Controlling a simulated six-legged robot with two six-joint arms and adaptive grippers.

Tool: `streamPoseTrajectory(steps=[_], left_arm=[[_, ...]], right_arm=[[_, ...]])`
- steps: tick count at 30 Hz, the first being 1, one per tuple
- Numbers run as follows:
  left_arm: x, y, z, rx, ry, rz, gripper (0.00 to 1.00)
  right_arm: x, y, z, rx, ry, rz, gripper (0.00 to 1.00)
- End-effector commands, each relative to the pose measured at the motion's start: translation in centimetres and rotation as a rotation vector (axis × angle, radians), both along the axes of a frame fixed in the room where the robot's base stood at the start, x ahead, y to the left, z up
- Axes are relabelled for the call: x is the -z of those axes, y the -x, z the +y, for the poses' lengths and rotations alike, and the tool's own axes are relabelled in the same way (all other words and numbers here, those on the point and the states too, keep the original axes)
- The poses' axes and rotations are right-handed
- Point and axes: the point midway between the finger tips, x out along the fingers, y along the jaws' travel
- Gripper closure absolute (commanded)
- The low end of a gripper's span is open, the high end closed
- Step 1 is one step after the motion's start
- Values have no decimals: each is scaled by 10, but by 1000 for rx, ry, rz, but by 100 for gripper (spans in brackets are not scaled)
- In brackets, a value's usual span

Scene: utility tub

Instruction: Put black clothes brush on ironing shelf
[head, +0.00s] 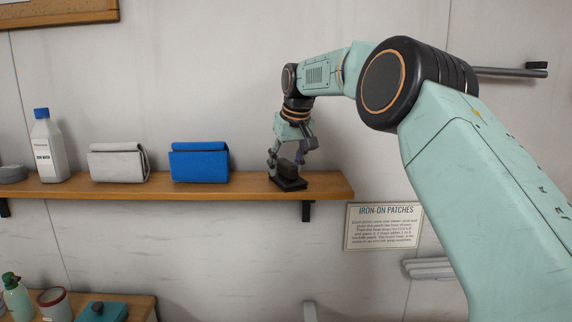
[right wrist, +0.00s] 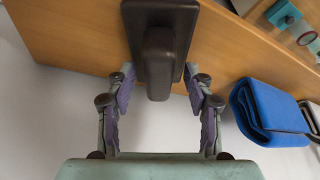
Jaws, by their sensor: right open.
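The black clothes brush (head: 289,183) rests on the wooden wall shelf (head: 332,187) near its right end. In the right wrist view the dark brush (right wrist: 158,42) shows a flat base and a raised grip, and it lies on the shelf (right wrist: 70,35). My right gripper (head: 287,162) is open just above the brush. The right wrist view shows its fingers (right wrist: 160,82) spread on either side of the near end of the brush, with a gap on each side. My left gripper is not in view.
A blue folded pouch (head: 200,163), a grey pouch (head: 118,163) and a white bottle with a blue cap (head: 47,150) stand left along the shelf. An "Iron-on patches" sign (head: 383,227) hangs below its right end. A lower surface (head: 140,307) holds several items.

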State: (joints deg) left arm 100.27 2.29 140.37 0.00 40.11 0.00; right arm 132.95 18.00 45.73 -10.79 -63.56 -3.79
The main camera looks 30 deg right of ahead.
Motion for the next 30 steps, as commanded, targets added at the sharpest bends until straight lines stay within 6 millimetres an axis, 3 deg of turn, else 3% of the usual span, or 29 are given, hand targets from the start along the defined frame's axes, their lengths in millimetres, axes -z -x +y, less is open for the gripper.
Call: streamPoseTrajectory(steps=[8, 21, 30], left_arm=[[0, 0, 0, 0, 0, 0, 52], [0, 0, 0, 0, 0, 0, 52], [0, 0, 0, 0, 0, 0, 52]], right_arm=[[-9, 3, 1, 0, 0, -2, 48], [-87, 34, 7, -1, 2, -3, 48], [-110, 45, 8, 0, 1, 0, 48]])
